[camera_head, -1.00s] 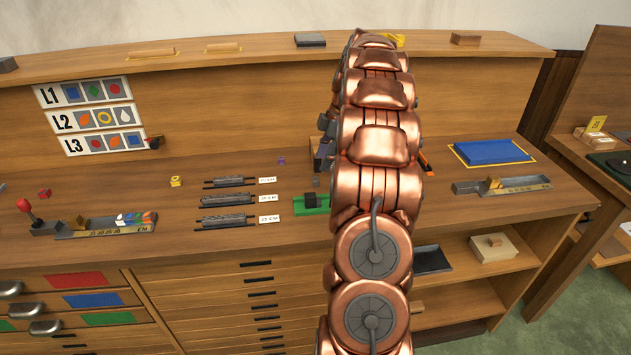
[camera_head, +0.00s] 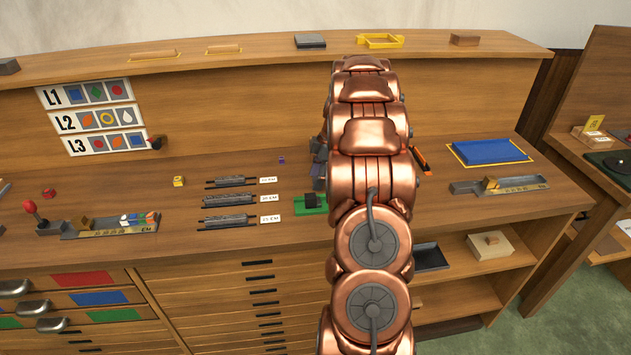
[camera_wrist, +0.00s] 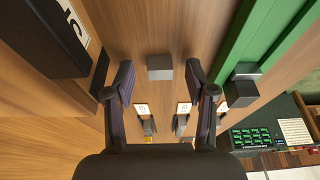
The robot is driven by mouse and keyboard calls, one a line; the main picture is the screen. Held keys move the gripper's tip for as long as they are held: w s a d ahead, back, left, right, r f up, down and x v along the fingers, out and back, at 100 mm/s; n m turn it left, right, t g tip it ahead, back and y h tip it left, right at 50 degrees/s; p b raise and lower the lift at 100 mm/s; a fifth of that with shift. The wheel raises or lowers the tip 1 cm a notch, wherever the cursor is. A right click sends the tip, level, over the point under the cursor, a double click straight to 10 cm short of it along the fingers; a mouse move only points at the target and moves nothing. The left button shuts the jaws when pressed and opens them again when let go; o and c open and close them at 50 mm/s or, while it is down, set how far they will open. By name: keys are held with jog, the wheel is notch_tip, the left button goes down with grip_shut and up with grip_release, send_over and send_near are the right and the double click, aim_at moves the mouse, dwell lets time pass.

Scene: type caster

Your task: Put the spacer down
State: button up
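My gripper (camera_wrist: 160,82) is open in the wrist view, its two dark fingers apart. A small grey block (camera_wrist: 160,67), which looks like the spacer, shows between and just beyond the fingertips. A gap shows on both sides of it, and it appears to be on the wooden surface. In the head view my copper arm hides the spacer and most of the gripper.
A green holder (camera_head: 303,207) with a dark block (camera_head: 312,199) sits left of my arm; green also shows at right in the wrist view (camera_wrist: 245,45). Several grey bars (camera_head: 230,199) with labels lie further left. A blue pad (camera_head: 490,151) is at right.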

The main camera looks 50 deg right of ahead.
grip_shut()
dwell(0.4)
notch_tip(320, 180, up, 10)
jog(key=b, duration=0.2)
jog(key=shift+b, duration=0.4)
